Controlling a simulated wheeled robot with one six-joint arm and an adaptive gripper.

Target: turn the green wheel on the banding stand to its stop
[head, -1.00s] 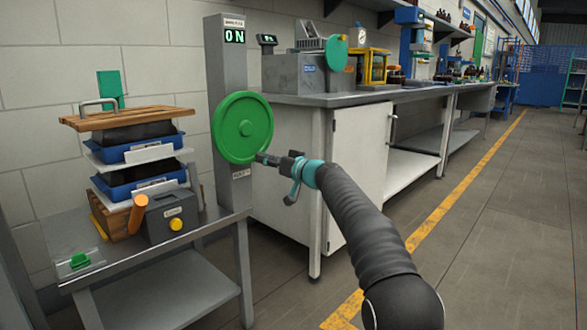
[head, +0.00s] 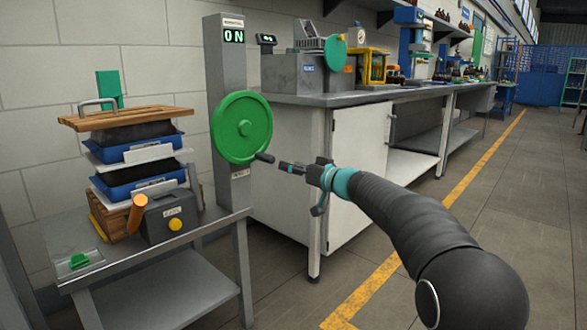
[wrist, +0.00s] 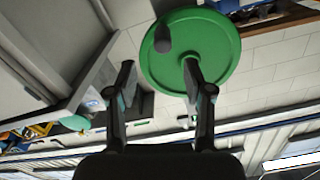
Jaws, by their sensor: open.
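The green wheel (head: 242,128) is mounted on the grey upright stand (head: 229,70), whose display reads ON. Its dark handle (head: 265,157) sticks out at the lower right of the rim. My gripper (head: 283,166) is open and empty, just right of the handle, with a small gap between them. In the wrist view the green wheel (wrist: 190,50) fills the upper middle, and its handle (wrist: 163,38) lies beyond the fingertips, between their lines. The open fingers of my gripper (wrist: 159,72) are apart with nothing between them.
A low grey table (head: 150,254) at the left holds a stack of blue trays (head: 138,150) and a dark box with a yellow knob (head: 170,216). A long workbench (head: 340,98) stands behind the wheel. The floor at right is clear.

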